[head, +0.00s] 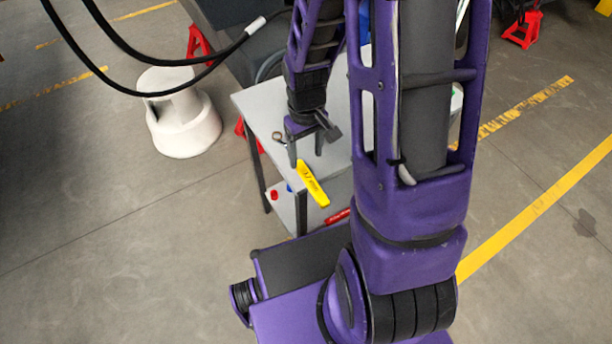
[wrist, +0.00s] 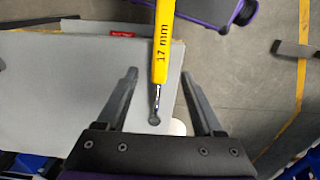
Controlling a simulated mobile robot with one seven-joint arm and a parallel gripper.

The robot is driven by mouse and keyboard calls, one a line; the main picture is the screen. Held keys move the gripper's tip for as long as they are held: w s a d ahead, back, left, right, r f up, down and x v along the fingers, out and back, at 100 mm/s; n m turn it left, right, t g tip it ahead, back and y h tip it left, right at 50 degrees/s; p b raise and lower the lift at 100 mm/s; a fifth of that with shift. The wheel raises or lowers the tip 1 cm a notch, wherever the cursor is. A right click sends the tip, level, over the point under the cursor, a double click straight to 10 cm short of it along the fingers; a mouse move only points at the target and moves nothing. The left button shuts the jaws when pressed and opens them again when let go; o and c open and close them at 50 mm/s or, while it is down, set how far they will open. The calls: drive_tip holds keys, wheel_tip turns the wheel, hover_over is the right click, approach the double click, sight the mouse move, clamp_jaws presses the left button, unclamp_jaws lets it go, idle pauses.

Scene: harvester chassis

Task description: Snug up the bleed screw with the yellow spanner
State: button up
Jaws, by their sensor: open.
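The yellow spanner (head: 312,184) lies at the near edge of the grey cart top, its handle reaching out past the edge in the wrist view. That view shows its yellow handle (wrist: 162,45) marked 17 mm and its dark metal end (wrist: 154,117). My gripper (head: 306,160) is open above the cart top. In the wrist view its fingers (wrist: 160,74) stand apart on either side of the spanner, with a visible gap at each side. I cannot make out the bleed screw in either view.
The grey cart (head: 262,104) has a lower shelf with small red items. A white step stool (head: 183,125) stands to its left. Black hoses (head: 150,65) hang at upper left. Red stands (head: 522,28) are behind.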

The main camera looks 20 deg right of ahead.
sight(306, 173)
drive_tip(key=shift+f+b, duration=0.4)
drive_tip(key=shift+f, duration=3.15)
clamp_jaws()
